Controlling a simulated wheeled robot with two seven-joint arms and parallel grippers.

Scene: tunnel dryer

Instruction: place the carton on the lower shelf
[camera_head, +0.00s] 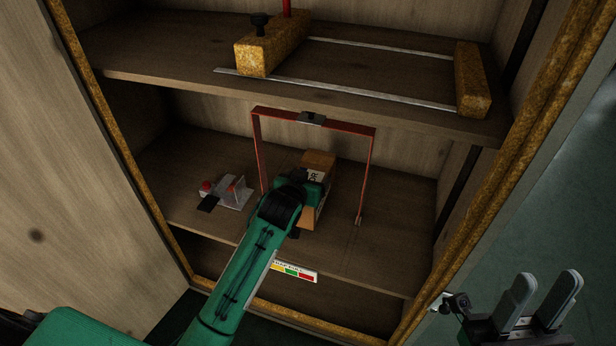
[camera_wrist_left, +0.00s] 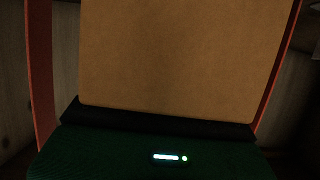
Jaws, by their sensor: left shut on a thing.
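The brown carton (camera_head: 318,167) is at the lower shelf (camera_head: 375,250), inside a red frame (camera_head: 257,150) that stands on that shelf. My left gripper (camera_head: 313,190) is shut on the carton, and my green wrist hides part of it. I cannot tell whether the carton touches the shelf. In the left wrist view the carton (camera_wrist_left: 180,60) fills the middle, with the red frame's posts (camera_wrist_left: 40,75) on both sides. My right gripper (camera_head: 541,298) is at the lower right, outside the cabinet, open and empty, its two grey fingers apart.
The upper shelf (camera_head: 170,55) holds yellow-brown blocks (camera_head: 472,80) and metal rails. A coloured label (camera_head: 293,272) is on the lower shelf's front edge. The shelf right of the frame is clear.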

